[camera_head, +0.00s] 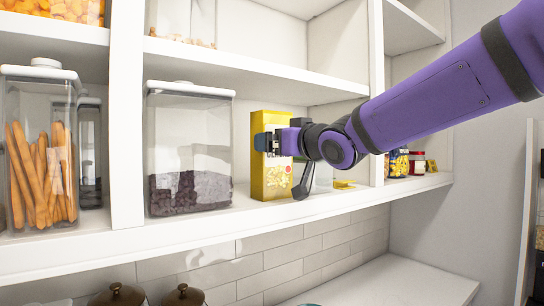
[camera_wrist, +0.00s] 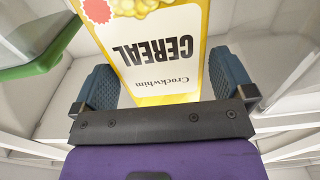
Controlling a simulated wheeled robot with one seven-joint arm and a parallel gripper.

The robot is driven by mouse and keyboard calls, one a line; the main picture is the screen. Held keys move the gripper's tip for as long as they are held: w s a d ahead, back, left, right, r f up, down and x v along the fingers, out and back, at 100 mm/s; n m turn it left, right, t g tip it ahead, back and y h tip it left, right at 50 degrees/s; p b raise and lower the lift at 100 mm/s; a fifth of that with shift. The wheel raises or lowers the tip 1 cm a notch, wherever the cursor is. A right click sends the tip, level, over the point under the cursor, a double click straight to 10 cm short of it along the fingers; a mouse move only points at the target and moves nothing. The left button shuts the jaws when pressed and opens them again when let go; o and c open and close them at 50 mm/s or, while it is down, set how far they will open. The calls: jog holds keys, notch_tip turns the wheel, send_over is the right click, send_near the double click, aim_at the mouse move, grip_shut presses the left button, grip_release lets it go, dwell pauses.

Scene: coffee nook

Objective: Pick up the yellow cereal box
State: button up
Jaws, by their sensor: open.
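The yellow cereal box (camera_head: 271,156) stands upright on the middle white shelf, beside a clear jar of dark pieces. In the wrist view the cereal box (camera_wrist: 160,55) appears upside down, with the word CEREAL on its face. My gripper (camera_head: 275,143) is at the front of the box in the head view and covers part of it. In the wrist view my gripper (camera_wrist: 165,85) has its two blue padded fingers apart, one on each side of the box.
A jar of dark pieces (camera_head: 190,150) stands close left of the box. A white divider (camera_head: 376,95) and small jars (camera_head: 398,163) are to the right. A shelf board (camera_head: 250,72) runs above. Lidded pots (camera_head: 118,294) stand below.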

jog(key=x, duration=0.4)
jog(key=c, duration=0.7)
jog(key=shift+r, duration=0.15)
